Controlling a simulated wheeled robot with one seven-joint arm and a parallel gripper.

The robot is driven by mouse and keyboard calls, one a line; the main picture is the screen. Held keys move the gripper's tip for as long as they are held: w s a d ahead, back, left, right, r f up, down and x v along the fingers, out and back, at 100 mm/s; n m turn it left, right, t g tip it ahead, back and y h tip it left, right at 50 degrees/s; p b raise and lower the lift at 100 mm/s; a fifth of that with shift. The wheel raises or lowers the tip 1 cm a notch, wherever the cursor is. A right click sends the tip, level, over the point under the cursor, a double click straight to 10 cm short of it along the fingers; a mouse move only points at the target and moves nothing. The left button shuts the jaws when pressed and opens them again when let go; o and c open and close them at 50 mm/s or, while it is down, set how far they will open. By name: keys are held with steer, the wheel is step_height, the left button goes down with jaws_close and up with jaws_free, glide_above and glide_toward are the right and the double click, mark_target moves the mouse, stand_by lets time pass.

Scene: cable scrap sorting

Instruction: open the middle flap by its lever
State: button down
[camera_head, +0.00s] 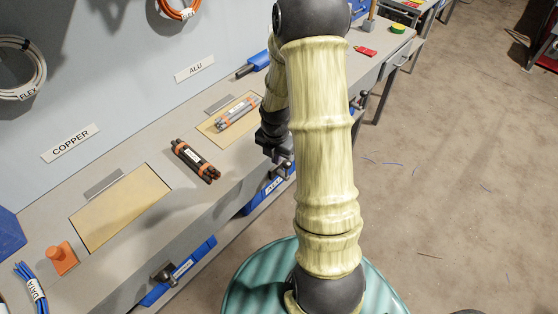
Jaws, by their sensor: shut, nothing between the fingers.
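Two tan flaps show in the grey bench top. One (120,208) lies under the COPPER sign. The other (214,128), under the ALU sign, looks like the middle one; it lies flat and a grey cable bundle (238,112) with orange bands rests on it. A dark lever (284,165) sits at the bench front edge below this flap, partly hidden by my arm. My gripper (278,156) is shut and empty, pointing down just above the lever. Whether they touch I cannot tell.
A dark cable bundle (195,160) lies between the two flaps. Another lever (165,272) and blue bins (180,272) are along the bench front. An orange block (61,258) and blue cables (30,280) are at the left. The floor on the right is mostly clear.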

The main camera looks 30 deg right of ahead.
steer(key=w+d+f, duration=0.1)
steer(key=f, duration=0.4)
steer(key=w+d+f+p, duration=0.1)
steer(key=d+f, duration=0.1)
steer(key=f, duration=0.3)
steer(key=shift+w+d, duration=0.3)
steer(key=shift+p, duration=0.3)
